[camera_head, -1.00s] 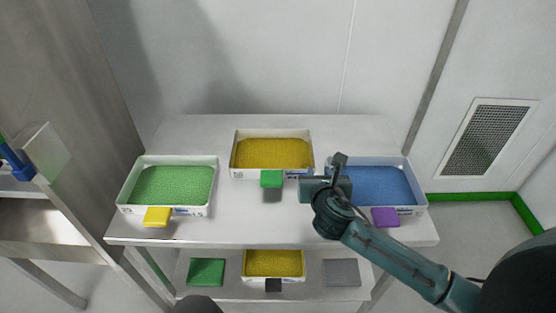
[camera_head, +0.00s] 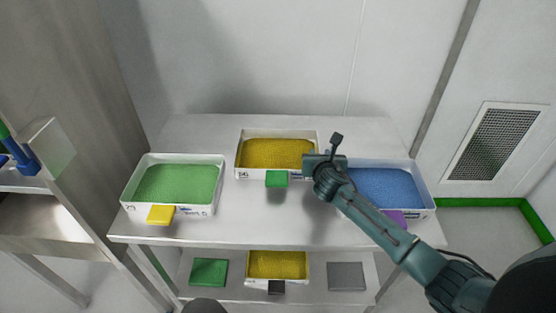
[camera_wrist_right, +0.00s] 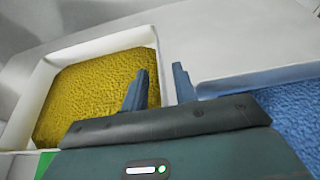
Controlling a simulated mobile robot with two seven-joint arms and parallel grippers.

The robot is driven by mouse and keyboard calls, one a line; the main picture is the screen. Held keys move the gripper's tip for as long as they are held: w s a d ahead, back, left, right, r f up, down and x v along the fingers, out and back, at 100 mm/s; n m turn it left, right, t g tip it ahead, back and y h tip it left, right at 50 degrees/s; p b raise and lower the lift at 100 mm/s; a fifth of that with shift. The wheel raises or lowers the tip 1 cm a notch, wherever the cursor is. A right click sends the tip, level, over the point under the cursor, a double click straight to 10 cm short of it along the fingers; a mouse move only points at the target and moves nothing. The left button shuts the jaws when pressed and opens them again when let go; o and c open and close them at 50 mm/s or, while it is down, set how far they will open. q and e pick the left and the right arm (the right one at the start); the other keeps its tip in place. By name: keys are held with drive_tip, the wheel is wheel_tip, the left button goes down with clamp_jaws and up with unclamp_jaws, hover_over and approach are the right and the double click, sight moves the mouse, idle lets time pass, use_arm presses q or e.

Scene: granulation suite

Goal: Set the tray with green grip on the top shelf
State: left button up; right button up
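The tray with the green grip (camera_head: 243,173) stands at the back middle of the table's upper surface. It is white, filled with yellow granules (camera_head: 277,153), and its green grip (camera_head: 277,180) faces the front. My right gripper (camera_head: 328,150) is at the tray's right side, near its front right corner. In the right wrist view its two fingers (camera_wrist_right: 160,87) are apart and empty. One finger overlaps the yellow granules and the other shows beyond the tray's right wall (camera_wrist_right: 157,62). I cannot tell whether they touch the wall. My left gripper is not in view.
A green-filled tray (camera_head: 128,197) with a yellow grip stands left, and a blue-filled tray (camera_head: 432,205) with a purple grip stands right, partly behind my arm. The lower shelf (camera_head: 232,288) holds another yellow-filled tray, a green square and a grey square. Metal shelving (camera_head: 60,240) stands at left.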

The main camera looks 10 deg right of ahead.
clamp_jaws()
idle(0.3)
idle(0.3)
